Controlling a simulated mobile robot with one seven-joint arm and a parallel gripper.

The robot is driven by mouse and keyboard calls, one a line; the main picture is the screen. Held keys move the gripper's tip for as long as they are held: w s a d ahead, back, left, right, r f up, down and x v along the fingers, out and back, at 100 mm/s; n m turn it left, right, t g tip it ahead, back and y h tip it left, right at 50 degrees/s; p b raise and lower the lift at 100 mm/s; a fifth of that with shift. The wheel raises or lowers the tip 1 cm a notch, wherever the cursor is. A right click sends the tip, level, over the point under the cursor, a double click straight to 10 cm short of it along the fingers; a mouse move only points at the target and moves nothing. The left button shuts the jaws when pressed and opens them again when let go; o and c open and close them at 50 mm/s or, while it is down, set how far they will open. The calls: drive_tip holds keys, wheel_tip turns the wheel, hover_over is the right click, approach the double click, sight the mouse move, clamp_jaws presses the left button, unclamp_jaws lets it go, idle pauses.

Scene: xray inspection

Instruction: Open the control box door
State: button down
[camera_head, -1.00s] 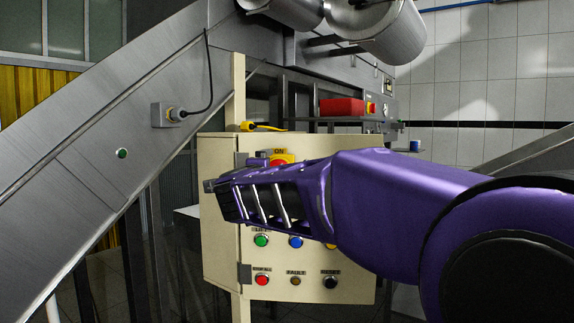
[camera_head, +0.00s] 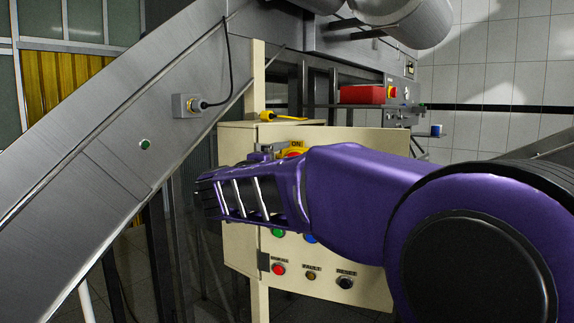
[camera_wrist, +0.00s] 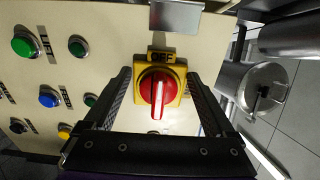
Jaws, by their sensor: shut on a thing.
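The cream control box (camera_head: 238,200) stands on a post at the centre of the head view. Its front door panel (camera_head: 375,290) carries coloured buttons and a red and yellow switch. Hinge pieces show on the panel's left side, and its right part appears swung out at an angle. An OFF label sits above the knob. In the head view, my arm covers the panel's middle and hides the fingertips.
A metal chute (camera_head: 110,150) rises at the left, close to the box. A yellow plug (camera_head: 268,115) lies on the box top. A red box (camera_head: 362,94) sits on machinery behind. Tiled floor shows beyond the panel edge in the wrist view.

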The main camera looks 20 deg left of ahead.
unclamp_jaws()
drive_tip(key=shift+s, duration=0.1)
drive_tip(key=s+a+b, duration=0.1)
drive_tip(key=s+a, duration=0.1)
drive_tip(key=s, duration=1.5)
drive_tip(key=shift+s, duration=0.15)
